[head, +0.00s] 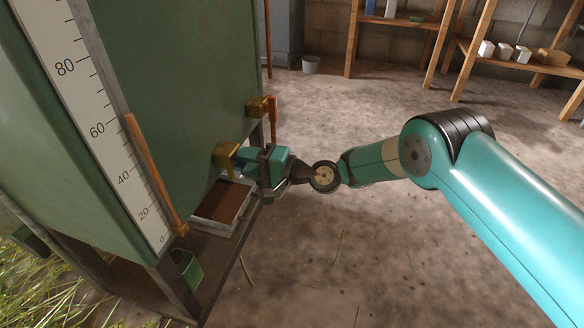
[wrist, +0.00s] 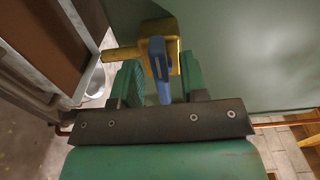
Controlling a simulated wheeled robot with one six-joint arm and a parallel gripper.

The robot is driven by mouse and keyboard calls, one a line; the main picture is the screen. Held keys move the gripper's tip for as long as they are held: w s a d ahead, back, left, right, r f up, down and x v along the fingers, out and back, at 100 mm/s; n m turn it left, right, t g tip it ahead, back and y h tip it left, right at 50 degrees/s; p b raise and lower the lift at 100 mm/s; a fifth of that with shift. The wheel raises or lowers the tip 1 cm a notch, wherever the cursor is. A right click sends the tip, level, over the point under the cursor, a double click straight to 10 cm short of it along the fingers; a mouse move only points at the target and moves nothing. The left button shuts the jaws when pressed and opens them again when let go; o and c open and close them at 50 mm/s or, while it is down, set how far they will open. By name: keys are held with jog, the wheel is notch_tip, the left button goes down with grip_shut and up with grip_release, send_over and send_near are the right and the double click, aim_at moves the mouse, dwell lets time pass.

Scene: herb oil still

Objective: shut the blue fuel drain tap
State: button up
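The drain tap has a brass body (head: 226,155) on the lower side of the green tank (head: 190,80). It also shows in the wrist view (wrist: 172,30), with a short brass spout to the left. Its blue handle (wrist: 158,68) runs down the picture from the body, roughly across the spout's line. My gripper (head: 246,168) is at the tap. In the wrist view its two green fingers (wrist: 161,76) stand apart on either side of the blue handle, with narrow gaps visible. In the head view the handle is mostly hidden by my gripper.
A tray with brown contents and a pale rim (head: 238,228) sits below the tap. Another brass fitting (head: 257,106) is farther along the tank. A copper gauge tube (head: 150,170) and scale (head: 75,80) are nearer. A green cup (head: 187,268) hangs low. Open floor lies right.

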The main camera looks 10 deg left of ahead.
jog(key=s+d+b, duration=0.1)
jog(key=d+b, duration=1.3)
jog(key=d, duration=0.3)
jog(key=shift+s, duration=0.2)
jog(key=shift+c, duration=0.2)
dwell(1.1)
